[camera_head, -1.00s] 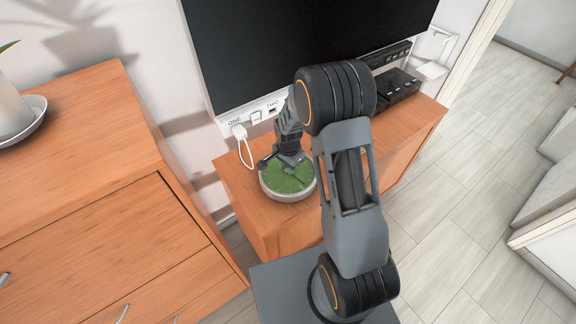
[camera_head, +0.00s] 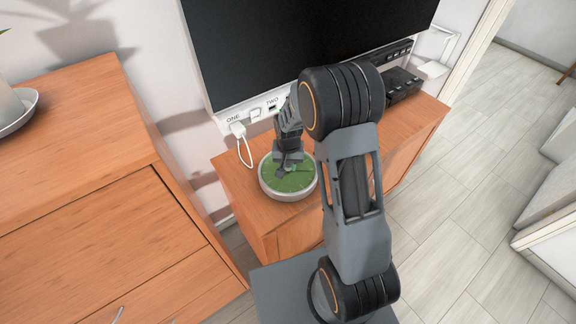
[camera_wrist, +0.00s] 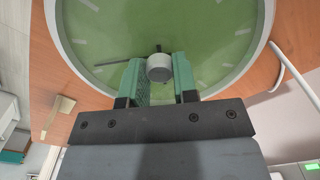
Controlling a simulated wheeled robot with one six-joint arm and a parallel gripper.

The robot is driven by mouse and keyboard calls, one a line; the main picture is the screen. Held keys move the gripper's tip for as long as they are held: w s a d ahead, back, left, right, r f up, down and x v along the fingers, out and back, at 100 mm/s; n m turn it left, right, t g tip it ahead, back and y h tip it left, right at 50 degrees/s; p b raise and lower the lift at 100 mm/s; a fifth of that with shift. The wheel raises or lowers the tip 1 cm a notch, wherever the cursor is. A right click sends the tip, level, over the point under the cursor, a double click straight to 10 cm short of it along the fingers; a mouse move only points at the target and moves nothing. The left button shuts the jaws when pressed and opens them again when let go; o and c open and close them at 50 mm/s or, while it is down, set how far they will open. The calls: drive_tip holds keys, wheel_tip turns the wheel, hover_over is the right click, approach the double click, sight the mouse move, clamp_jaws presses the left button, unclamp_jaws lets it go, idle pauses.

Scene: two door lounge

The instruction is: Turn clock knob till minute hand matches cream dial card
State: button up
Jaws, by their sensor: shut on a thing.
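The clock (camera_head: 270,189) lies face up on the cabinet, with a green face and pale rim. It fills the top of the wrist view (camera_wrist: 180,20). My gripper (camera_wrist: 160,75) has its teal fingers on both sides of the grey round knob (camera_wrist: 160,68) and is shut on it. A thin dark hand (camera_wrist: 112,63) points left from near the knob in the wrist view. The other hand is largely hidden by the knob. A small cream-tan piece (camera_wrist: 58,116) lies left of the clock in the wrist view; I cannot tell if it is the dial card.
The orange wood cabinet (camera_head: 238,205) carries the clock and black boxes (camera_head: 402,85) at the right. A white plug with cable (camera_head: 240,132) hangs beside the clock. A dark screen (camera_head: 300,45) stands behind. A wooden dresser (camera_head: 95,190) is at the left.

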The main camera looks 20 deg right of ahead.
sight(288, 165)
drive_tip(key=n, duration=0.3)
drive_tip(key=shift+n+b, duration=0.3)
drive_tip(key=shift+b, duration=0.05)
drive_tip(key=shift+n+b, duration=0.35)
drive_tip(key=shift+n, duration=1.45)
drive_tip(key=o, duration=0.9)
drive_tip(key=shift+o, duration=0.2)
drive_tip(key=shift+r, duration=0.15)
wheel_tip(288, 165, up, 14)
drive_tip(key=shift+f, duration=0.2)
